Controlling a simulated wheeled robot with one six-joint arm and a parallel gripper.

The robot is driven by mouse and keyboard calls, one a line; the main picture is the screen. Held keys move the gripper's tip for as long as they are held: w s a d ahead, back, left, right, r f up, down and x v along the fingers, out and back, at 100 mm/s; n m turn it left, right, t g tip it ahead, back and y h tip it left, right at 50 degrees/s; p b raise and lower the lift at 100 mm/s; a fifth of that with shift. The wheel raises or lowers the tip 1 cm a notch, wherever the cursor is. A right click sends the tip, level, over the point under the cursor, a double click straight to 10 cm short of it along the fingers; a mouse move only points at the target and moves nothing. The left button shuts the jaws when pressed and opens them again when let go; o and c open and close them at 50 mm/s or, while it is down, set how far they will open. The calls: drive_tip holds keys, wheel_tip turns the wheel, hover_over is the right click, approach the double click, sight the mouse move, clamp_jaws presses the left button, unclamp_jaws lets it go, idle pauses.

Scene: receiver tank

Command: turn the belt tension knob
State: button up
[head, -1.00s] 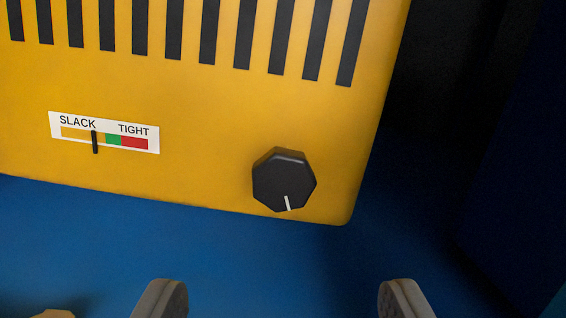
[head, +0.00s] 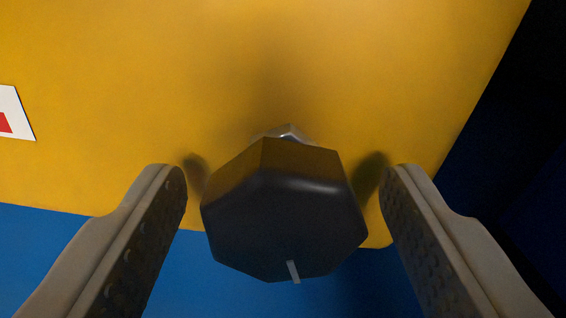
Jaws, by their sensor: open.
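The black, many-sided belt tension knob (head: 283,215) stands out from the yellow panel (head: 300,60), large in the middle of the head view. Its white mark (head: 293,271) points down and slightly right. A bit of metal shaft (head: 289,132) shows behind the knob. My gripper (head: 283,200) is open, with one finger on each side of the knob. A gap shows between the knob and each finger, so neither touches it. The tension label (head: 14,115) shows only its right end, with a piece of red; its pointer is out of view.
The yellow panel ends just below and to the right of the knob. A blue surface (head: 60,245) lies below it. The area at the right (head: 520,140) is dark.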

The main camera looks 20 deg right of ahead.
drive_tip(key=shift+w, duration=0.15)
drive_tip(key=c, duration=1)
drive_tip(key=shift+o, duration=0.2)
drive_tip(key=m, duration=0.4)
drive_tip(key=shift+m, duration=2.2)
